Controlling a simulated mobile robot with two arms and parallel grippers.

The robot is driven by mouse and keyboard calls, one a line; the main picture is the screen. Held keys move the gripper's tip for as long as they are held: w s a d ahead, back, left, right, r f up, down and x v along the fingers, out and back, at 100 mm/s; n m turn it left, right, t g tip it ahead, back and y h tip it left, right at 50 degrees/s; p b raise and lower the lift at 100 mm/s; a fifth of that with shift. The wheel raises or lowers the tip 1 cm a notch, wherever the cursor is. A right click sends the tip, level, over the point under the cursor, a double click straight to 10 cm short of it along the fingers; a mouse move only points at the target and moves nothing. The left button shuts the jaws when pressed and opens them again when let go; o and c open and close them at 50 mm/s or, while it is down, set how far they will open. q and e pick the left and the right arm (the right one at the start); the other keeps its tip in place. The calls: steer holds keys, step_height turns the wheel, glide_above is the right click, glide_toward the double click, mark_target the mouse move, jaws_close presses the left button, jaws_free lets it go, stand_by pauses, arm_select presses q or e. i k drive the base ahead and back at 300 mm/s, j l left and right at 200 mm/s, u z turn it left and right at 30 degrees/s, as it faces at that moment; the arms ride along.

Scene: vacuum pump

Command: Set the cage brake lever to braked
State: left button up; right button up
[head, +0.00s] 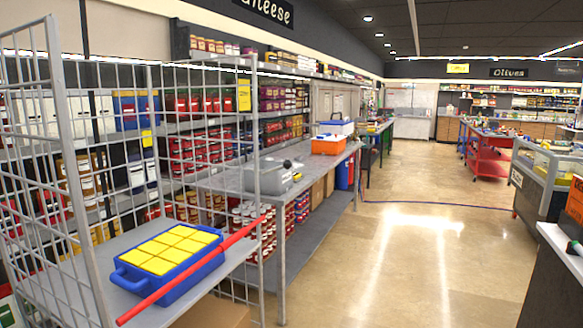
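A grey wire-mesh cage (52,100) stands close by at the left in the head view. A red bar (190,271) runs slantwise across its open front. On the cage's grey shelf (75,290) sits a blue crate (128,284) filled with several yellow blocks (170,249). I cannot make out a brake lever; the cage's foot is below the picture's lower edge. Neither of my grippers is in view.
A long grey table (225,180) behind the cage holds a grey device (275,177) and an orange box (328,145). The floor (400,260) to the right is clear, with a thin blue line across it. A dark counter (555,290) stands at the right edge.

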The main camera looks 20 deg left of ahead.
mark_target(287, 164)
steer(key=i+j+u, duration=0.15)
steer(key=i+u, duration=0.2)
steer(key=i, duration=0.7)
steer(key=i+l+u, duration=0.15)
steer(key=i+u, duration=0.15)
steer(key=i, duration=0.75)
